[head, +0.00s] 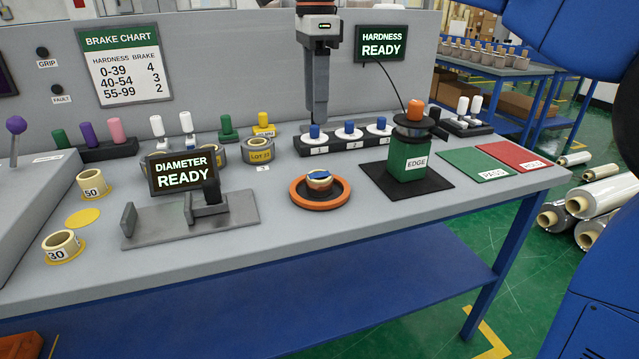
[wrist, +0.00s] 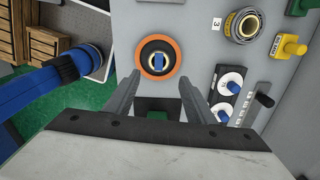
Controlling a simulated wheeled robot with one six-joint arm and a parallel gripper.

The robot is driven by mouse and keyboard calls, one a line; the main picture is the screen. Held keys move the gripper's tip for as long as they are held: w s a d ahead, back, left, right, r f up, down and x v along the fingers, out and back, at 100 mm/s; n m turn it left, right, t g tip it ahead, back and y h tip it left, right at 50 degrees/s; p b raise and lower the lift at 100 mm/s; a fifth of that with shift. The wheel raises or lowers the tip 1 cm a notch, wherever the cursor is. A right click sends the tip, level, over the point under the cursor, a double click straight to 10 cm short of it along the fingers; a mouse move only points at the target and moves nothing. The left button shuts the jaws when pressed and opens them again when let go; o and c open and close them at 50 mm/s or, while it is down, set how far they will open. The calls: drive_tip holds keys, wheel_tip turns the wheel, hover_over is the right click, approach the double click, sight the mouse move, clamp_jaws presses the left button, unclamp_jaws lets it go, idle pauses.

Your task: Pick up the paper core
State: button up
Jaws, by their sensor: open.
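A short pale ring that looks like the paper core (head: 318,184) sits in the middle of a round orange-rimmed dish on the table, with a blue piece at its top. In the wrist view the pale ring shows in the dish (wrist: 157,43), around a blue peg, beyond and between my fingertips. My gripper (head: 318,122) points down above the table, apart from the dish; in the wrist view its two fingers (wrist: 157,82) are spread with nothing between them. Two other pale cores, marked 50 (head: 93,187) and 30 (head: 61,247), stand at the left.
A grey diameter gauge (head: 190,222) stands left of the dish (head: 337,203). A green EDGE block (head: 408,162) stands on a black mat to its right. Behind is a rack with blue-knobbed white discs (head: 348,135) and wrapped rolls (head: 258,151). The table's front strip is clear.

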hover_over(319, 176)
drive_tip(key=s, duration=0.2)
drive_tip(key=f, duration=1.1)
drive_tip(key=shift+a+f, duration=0.1)
drive_tip(key=shift+a, duration=0.1)
drive_tip(key=shift+d+f, duration=0.2)
drive_tip(key=shift+f, duration=2.45)
drive_tip(key=c, duration=0.8)
